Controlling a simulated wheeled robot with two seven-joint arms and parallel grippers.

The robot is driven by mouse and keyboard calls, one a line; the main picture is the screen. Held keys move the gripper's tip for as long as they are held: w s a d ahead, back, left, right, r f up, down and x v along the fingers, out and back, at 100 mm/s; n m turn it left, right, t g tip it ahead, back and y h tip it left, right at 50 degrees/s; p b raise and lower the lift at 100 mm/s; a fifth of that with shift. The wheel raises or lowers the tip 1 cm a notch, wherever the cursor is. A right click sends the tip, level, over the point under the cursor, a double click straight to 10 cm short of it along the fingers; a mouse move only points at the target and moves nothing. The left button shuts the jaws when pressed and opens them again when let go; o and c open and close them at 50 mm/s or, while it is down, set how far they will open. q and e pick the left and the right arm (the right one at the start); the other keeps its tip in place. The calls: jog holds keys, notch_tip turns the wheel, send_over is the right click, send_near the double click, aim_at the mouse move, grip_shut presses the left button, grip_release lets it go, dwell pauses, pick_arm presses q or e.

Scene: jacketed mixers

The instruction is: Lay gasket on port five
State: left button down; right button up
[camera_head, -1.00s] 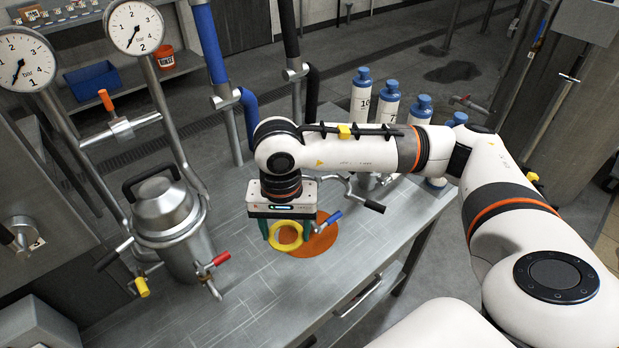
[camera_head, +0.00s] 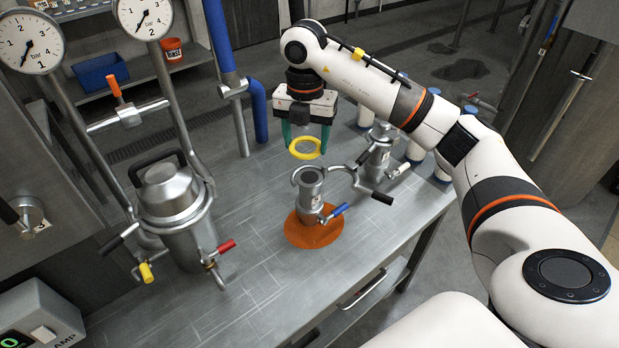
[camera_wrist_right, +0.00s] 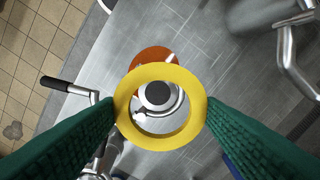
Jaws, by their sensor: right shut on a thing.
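My right gripper (camera_head: 305,143) is shut on a yellow ring gasket (camera_head: 304,157), which it holds flat by its sides in the air. Below it stands a small steel vessel (camera_head: 311,199) with a round top, a blue-tipped handle and a black-tipped handle, on a round orange mat (camera_head: 318,239). In the right wrist view the green fingers (camera_wrist_right: 160,106) grip the ring (camera_wrist_right: 160,142) from both sides. The vessel's dark round top (camera_wrist_right: 158,94) shows through the ring's hole, off centre toward the top. No port number is readable. My left gripper is out of view.
A large jacketed vessel (camera_head: 170,205) with gauges and pipes stands at the left of the steel table (camera_head: 262,275). Another small steel fitting (camera_head: 378,155) stands right of the orange mat, near several white bottles. The table's front middle is clear.

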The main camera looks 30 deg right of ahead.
jog(key=m, duration=0.1)
jog(key=d+m, duration=0.1)
jog(key=m, duration=0.2)
jog(key=shift+w+d+r+m, duration=0.15)
jog(key=shift+w+m, duration=0.15)
jog(key=p, duration=0.1)
send_over(310, 177)
notch_tip(310, 177, down, 5)
jog(key=shift+f, duration=0.1)
notch_tip(310, 177, down, 4)
jog(key=shift+f+p, duration=0.2)
jog(key=shift+p, duration=0.3)
jog(key=shift+f, duration=0.1)
jog(key=shift+f, duration=0.15)
jog(key=o, duration=0.9)
jog(key=shift+o, duration=0.2)
